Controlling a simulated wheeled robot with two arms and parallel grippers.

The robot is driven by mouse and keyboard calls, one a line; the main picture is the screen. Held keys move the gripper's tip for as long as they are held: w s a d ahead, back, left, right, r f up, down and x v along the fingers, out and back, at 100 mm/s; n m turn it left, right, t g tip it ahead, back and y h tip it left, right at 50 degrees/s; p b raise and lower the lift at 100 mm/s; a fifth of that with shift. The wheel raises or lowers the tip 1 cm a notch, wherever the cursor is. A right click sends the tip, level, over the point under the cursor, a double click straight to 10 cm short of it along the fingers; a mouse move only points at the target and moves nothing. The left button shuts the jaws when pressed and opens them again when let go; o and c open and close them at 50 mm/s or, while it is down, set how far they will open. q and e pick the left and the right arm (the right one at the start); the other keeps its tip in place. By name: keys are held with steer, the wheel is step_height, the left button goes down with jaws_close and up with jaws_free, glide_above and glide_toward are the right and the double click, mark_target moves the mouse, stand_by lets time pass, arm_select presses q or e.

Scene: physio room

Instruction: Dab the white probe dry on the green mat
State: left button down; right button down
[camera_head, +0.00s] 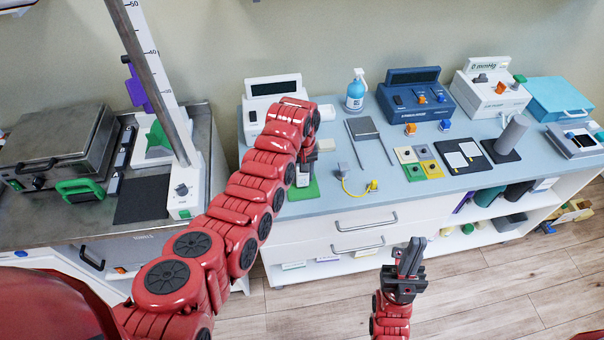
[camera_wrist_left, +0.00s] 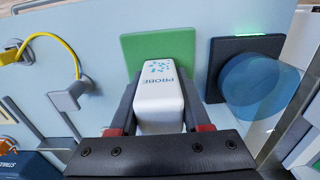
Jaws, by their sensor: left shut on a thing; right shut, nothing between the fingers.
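The white probe (camera_wrist_left: 160,100), marked "PROBE" with blue drop-like spots on its face, is held between the fingers of my left gripper (camera_wrist_left: 158,125). The green mat (camera_wrist_left: 135,48) lies flat on the counter, directly beyond the probe in the left wrist view. The probe's far end overlaps the mat there, but I cannot tell whether they touch. In the head view my left gripper (camera_head: 304,166) is over the green mat (camera_head: 303,193), and my arm hides part of the mat. My right gripper (camera_head: 410,256) is shut and empty, in front of the counter.
A yellow cable (camera_head: 350,190) lies right of the mat in the head view.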

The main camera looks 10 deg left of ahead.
arm_select(q)
steer(key=shift+f+b, duration=0.55)
steer(key=shift+b, duration=0.05)
stand_by(2.1)
steer(key=shift+r, duration=0.1)
steer(key=shift+r+p, duration=0.65)
steer(key=shift+r, duration=2.75)
